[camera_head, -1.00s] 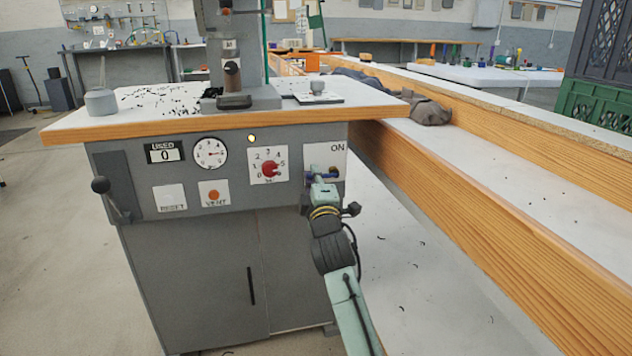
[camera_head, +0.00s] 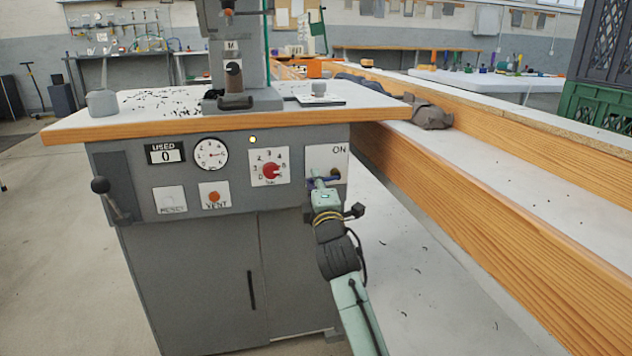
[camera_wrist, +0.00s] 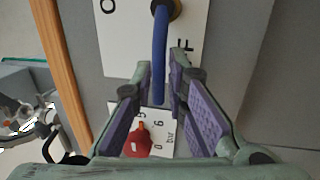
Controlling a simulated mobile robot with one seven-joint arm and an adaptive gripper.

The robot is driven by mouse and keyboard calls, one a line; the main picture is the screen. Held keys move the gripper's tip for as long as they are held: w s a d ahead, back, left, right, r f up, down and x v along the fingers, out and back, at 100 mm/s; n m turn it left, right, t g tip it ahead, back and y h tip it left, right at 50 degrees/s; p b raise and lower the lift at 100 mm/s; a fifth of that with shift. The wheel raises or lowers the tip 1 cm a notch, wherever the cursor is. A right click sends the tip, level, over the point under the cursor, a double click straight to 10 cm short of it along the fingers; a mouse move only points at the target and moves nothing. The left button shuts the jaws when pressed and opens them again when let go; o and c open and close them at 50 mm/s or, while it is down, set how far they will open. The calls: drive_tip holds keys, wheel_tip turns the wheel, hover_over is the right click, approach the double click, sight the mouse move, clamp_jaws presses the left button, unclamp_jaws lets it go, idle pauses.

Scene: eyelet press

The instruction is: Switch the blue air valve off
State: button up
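Whether a finger touches the lever is unclear. In the head view my gripper (camera_head: 321,184) covers the plate's lower part. The lower label is only partly visible in the wrist view.
A red dial knob (camera_head: 270,171) sits left of the valve, close below my fingers in the wrist view (camera_wrist: 138,142). The wooden-edged tabletop (camera_head: 230,127) overhangs the panel. A long wooden beam (camera_head: 480,220) runs along the right.

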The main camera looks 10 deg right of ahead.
drive_tip(key=shift+o, duration=1.3)
wheel_tip(320, 180, up, 10)
drive_tip(key=shift+c, duration=0.4)
